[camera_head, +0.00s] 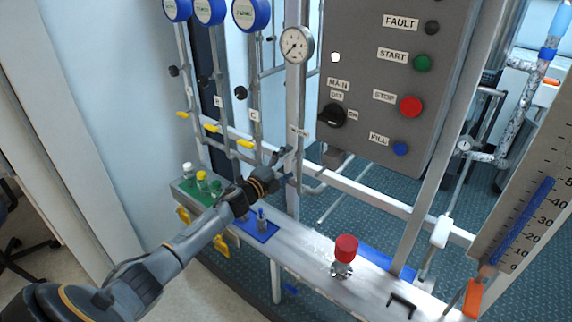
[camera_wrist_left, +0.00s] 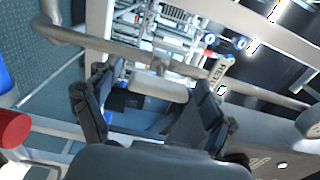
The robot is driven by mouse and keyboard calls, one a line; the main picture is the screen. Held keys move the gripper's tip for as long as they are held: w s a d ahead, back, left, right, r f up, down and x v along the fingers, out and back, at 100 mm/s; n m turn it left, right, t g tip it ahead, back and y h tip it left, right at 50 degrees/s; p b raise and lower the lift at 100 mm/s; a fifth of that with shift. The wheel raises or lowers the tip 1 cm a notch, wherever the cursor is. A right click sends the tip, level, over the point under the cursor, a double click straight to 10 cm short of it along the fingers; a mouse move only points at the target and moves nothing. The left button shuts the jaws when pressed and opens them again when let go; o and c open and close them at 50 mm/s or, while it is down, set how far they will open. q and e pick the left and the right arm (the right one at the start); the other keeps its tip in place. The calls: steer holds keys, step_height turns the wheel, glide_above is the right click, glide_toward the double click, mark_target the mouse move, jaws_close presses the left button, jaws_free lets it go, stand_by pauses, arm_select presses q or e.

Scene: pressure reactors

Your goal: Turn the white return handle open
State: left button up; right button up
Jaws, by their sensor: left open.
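The white return handle (camera_wrist_left: 158,86) shows in the left wrist view. It hangs off a small valve on a metal pipe (camera_wrist_left: 110,48) and lies roughly along that pipe. A tag reading "RETU..." (camera_wrist_left: 221,70) sits beside it. My left gripper (camera_wrist_left: 150,92) is open, with one finger on each side of the handle; I cannot tell whether either finger touches it. In the head view my left gripper (camera_head: 284,162) is at the upright post, below the small tag (camera_head: 298,131), and the handle is hidden there. My right gripper is not in view.
Yellow handles (camera_head: 246,144) hang on pipes to the left. A control panel (camera_head: 385,75) with buttons stands to the right. Below are a metal shelf (camera_head: 305,262), small bottles (camera_head: 202,182), a blue mat (camera_head: 268,229) and a red knob (camera_head: 346,247). A gauge (camera_head: 297,44) is above.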

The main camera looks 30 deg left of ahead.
arm_select(q)
steer(key=shift+s, duration=0.15)
steer(key=s+a, duration=0.1)
steer(key=s, duration=1)
steer(key=shift+s, duration=0.35)
